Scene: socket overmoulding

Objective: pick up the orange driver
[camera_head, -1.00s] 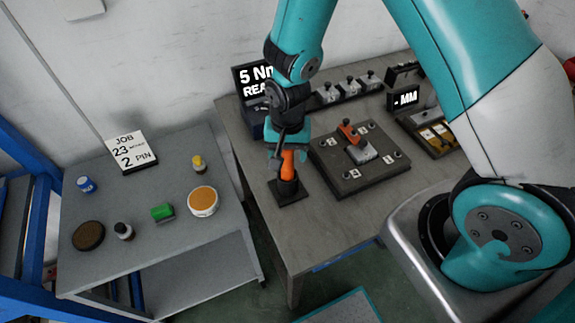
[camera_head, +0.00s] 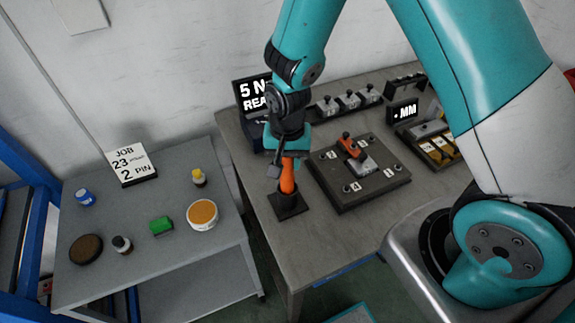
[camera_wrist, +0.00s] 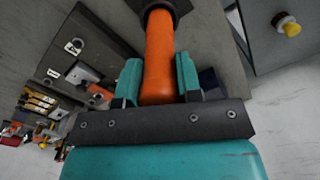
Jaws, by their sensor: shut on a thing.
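The orange driver (camera_head: 288,177) stands upright in its black square holder (camera_head: 288,208) near the left edge of the workbench. My gripper (camera_head: 287,160) is above it, with its fingers around the upper part of the handle. In the wrist view the orange handle (camera_wrist: 159,60) lies between the two teal fingers of my gripper (camera_wrist: 159,82), which are shut on it. The lower end of the driver still sits in the dark holder (camera_wrist: 165,8) and is hidden there.
To the right is a dark fixture plate (camera_head: 345,188) with numbered bolts and an orange-handled clamp (camera_head: 352,147). A torque display (camera_head: 252,92) stands behind my gripper. A grey side table (camera_head: 110,205) at left holds a job card (camera_head: 131,164), tubs and bottles.

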